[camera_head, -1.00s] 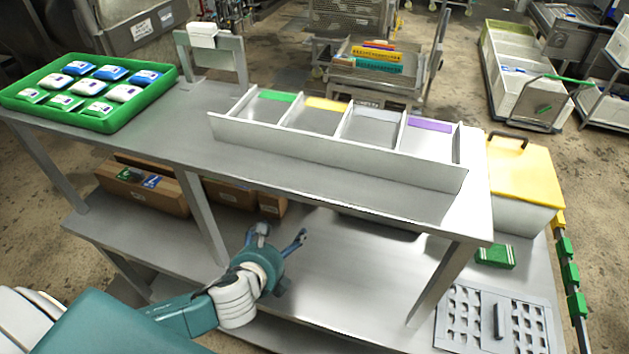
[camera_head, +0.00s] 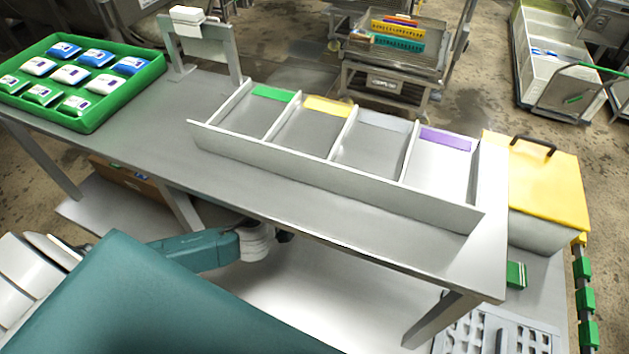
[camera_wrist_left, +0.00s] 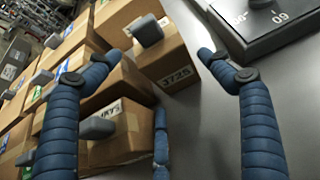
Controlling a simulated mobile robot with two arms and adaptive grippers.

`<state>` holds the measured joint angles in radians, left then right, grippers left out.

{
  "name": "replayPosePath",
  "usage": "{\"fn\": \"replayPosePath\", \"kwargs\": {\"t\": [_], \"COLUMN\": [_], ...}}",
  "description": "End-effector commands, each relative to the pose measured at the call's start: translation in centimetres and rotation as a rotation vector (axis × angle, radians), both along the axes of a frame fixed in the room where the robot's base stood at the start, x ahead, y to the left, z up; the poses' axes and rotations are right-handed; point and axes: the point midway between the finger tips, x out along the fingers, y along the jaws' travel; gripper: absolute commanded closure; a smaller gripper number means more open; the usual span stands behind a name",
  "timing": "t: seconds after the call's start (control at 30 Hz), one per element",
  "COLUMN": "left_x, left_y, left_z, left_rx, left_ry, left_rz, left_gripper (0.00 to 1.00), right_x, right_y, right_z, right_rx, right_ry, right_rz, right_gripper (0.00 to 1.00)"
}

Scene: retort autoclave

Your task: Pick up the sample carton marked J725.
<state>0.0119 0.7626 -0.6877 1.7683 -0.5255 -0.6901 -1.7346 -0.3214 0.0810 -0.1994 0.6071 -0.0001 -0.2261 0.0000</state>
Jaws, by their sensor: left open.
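In the left wrist view the sample carton marked J725 (camera_wrist_left: 176,60) is a brown box with a grey knob on top and its label on the near face. It stands at the end of a group of similar cartons, with one marked with another label (camera_wrist_left: 122,140) in front of it. My left gripper (camera_wrist_left: 155,56) is open, its blue fingers spread on either side of the J725 carton in the picture. I see no contact with it. In the head view the left wrist reaches under the table and its fingers are mostly hidden. The right gripper is not in view.
Above is the table (camera_head: 330,235) with a four-bay divider (camera_head: 330,170) and a green tray (camera_head: 85,125) of packs. A yellow-lidded bin (camera_head: 540,185) stands at right.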

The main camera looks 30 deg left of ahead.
Motion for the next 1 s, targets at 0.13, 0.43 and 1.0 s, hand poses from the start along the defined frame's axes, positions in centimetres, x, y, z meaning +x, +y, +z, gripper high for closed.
{"fn": "replayPosePath", "kwargs": {"t": [0.13, 0.43, 1.0], "left_x": [1.0, 4.1, 4.4], "left_y": [0.1, 0.4, 0.4], "left_z": [-0.6, -2.6, -2.8], "left_rx": [-0.001, -0.001, -0.001], "left_ry": [0.001, 0.0, -0.001], "left_rz": [0.003, 0.002, 0.0], "left_gripper": [0.2, 0.2, 0.54], "right_x": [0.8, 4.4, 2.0], "right_y": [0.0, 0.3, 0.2], "right_z": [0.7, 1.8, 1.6], "right_rx": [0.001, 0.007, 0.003], "right_ry": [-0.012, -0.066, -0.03], "right_rz": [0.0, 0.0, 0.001], "right_gripper": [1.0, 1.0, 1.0]}}
